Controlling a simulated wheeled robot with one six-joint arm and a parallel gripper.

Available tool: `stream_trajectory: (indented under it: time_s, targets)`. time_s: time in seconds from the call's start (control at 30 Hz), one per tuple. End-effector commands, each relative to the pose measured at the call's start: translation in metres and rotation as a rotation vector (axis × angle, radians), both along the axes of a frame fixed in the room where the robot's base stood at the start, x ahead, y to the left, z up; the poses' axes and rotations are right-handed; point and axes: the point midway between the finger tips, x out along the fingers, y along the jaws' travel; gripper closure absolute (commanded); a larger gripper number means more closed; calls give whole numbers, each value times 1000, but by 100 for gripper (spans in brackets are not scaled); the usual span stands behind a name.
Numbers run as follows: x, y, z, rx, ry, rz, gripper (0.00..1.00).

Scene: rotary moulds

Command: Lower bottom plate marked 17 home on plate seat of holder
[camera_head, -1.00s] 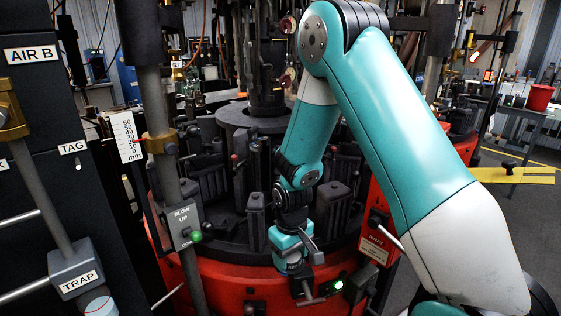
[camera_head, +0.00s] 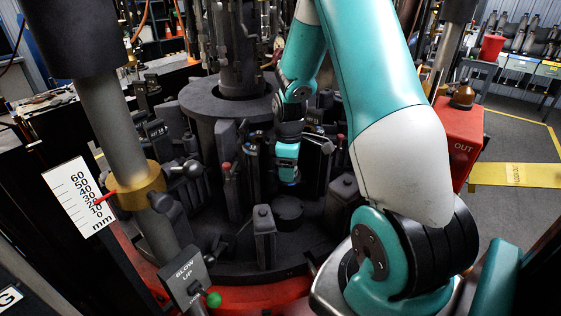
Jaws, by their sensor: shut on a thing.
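My gripper (camera_head: 288,182) is the small teal end of my arm, reaching down among the dark moulds on the rotary table. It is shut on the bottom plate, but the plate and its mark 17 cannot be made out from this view. A dark, low round piece (camera_head: 288,208) stands on the table just below my gripper. I cannot tell whether it is the plate seat of the holder, nor whether anything touches it.
Dark mould blocks stand close around, one (camera_head: 264,232) in front and one (camera_head: 341,198) to the right. A red OUT box (camera_head: 461,137) is at right.

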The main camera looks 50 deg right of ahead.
Motion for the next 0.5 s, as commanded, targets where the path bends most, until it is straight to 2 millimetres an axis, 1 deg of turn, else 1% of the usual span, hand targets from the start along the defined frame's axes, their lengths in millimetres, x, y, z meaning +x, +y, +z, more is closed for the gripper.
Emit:
stream_trajectory:
  time_s: [0.27, 0.5]
  targets:
    - [1, 2, -17, -1, -2, 2, 75]
    - [1, 1, -40, -1, -2, 0, 75]
